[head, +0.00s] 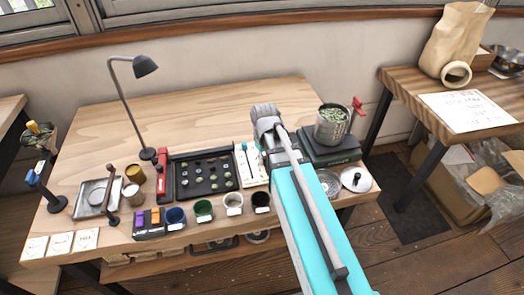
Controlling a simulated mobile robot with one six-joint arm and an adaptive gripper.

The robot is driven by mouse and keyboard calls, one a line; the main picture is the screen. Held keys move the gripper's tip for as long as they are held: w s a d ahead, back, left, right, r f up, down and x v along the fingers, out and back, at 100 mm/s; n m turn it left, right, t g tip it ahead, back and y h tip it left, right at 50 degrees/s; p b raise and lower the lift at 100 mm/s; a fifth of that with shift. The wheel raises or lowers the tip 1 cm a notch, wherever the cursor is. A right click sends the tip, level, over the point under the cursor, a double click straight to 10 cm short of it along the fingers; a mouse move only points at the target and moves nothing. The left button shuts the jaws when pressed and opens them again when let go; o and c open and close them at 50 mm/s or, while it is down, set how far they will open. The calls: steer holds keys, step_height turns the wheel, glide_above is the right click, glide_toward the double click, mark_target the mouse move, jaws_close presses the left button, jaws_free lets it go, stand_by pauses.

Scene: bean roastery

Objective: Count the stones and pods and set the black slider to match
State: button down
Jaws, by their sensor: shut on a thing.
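A black tray (187,193) lies in the middle of the wooden table, with several small dark and pale pieces spread in it; they are too small to tell stones from pods. A white slider panel (243,172) with small dark marks stands just right of the tray. My gripper (268,146) is at the right side of this panel, at its far end. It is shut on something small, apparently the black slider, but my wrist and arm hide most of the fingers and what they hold.
Blue, green, white and black cups (203,210) line the front edge. A red-and-black device (163,178) is left of the tray, with a desk lamp (145,66) behind. A canister of green beans (331,124) stands on a dark box at right. The table's back is clear.

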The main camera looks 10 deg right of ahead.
steer(key=c, duration=0.5)
jaws_free()
steer(key=shift+c, duration=0.2)
steer(key=shift+w, duration=0.1)
